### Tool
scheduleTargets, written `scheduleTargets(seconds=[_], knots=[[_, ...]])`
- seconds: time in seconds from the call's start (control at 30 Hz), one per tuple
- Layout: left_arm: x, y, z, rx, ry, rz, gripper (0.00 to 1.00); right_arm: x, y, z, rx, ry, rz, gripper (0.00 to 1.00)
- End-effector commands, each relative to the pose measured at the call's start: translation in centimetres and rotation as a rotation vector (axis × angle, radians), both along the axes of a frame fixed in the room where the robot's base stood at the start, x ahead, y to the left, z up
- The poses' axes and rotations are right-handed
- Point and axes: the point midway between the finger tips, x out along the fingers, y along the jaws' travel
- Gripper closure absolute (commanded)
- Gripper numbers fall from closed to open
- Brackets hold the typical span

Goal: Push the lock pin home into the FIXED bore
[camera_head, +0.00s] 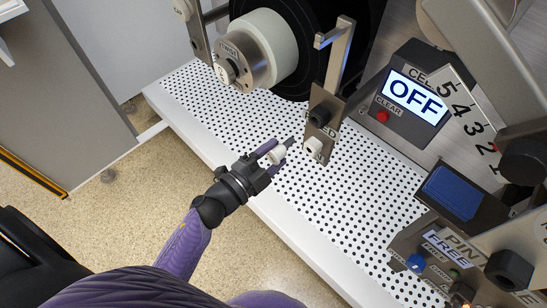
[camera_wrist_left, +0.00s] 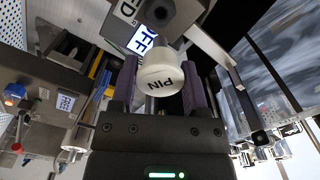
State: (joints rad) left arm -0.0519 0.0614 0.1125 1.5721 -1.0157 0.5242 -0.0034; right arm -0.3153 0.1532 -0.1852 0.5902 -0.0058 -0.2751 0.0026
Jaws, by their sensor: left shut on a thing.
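The lock pin has a white round head marked PIN (camera_wrist_left: 160,78), and it also shows in the head view (camera_head: 277,154). My left gripper (camera_head: 272,153) is shut on this head, with a purple finger on each side in the wrist view (camera_wrist_left: 158,88). A short grey shaft points up and right from the head towards the brown-grey FIXED plate (camera_head: 322,112). In the wrist view a dark block with a round feature (camera_wrist_left: 160,12) lies just beyond the pin. I cannot tell whether the tip touches the plate or has entered the bore. My right gripper is not in view.
A white roller (camera_head: 268,45) stands up and left of the plate. A white knob (camera_head: 313,146) sits at the plate's lower end. The OFF display (camera_head: 412,95) and PIN FREE panel (camera_head: 450,245) are at right. The perforated white deck (camera_head: 345,205) is largely clear.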

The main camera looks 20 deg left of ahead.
Motion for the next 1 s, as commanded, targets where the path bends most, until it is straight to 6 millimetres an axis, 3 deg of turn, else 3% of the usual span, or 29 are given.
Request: scheduleTargets(seconds=[0.13, 0.53, 1.0], knots=[[0.6, -0.2, 0.0, -0.002, -0.001, 0.000, 1.00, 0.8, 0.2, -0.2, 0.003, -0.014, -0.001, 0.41], [4.9, -1.8, -0.1, -0.002, -0.001, 0.000, 1.00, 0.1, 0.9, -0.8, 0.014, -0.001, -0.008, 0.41], [5.5, -2.0, 0.0, -0.002, 0.000, 0.000, 1.00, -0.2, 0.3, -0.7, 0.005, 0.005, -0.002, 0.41]])
